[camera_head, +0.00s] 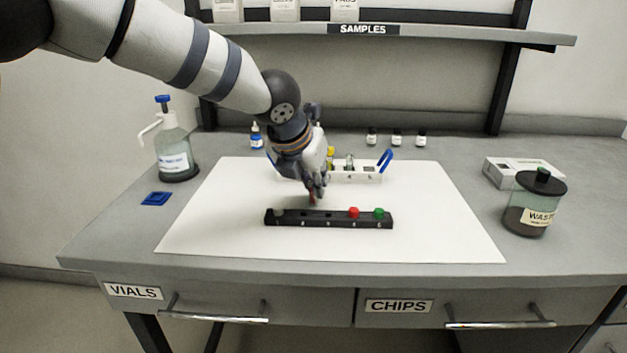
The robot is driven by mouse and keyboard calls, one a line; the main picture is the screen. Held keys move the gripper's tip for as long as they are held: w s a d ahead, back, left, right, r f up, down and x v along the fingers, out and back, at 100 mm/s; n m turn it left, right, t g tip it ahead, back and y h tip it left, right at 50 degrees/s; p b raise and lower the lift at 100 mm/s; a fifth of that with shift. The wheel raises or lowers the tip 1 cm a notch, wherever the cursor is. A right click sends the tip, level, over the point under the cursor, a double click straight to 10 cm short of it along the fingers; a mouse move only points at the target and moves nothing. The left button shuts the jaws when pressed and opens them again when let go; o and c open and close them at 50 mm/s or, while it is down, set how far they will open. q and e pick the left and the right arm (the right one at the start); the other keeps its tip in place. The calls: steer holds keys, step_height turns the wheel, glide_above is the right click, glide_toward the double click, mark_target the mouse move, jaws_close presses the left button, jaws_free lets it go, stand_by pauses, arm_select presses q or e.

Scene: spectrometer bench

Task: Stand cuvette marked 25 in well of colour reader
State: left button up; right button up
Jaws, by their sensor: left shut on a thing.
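My left gripper (315,197) points down over the white mat, just behind a long black block (330,224). It is shut on a small reddish thing, mostly hidden by the fingers; I cannot read any mark on it. The black block has several positions along its top; a red cap (353,212) and a green cap (379,212) stand at its right part. A white rack with blue handles (360,175) stands behind, partly hidden by my gripper, with small items including a yellow one. I cannot tell for sure which thing is the colour reader. My right gripper is out of view.
A wash bottle (174,155) and a blue square piece (155,198) are at left. A waste jar (530,205) and a white box (515,170) are at right. Small vials (396,138) line the back. The white mat (440,230) is clear at front and right.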

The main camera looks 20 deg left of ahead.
arm_select(q)
steer(key=o, duration=0.8)
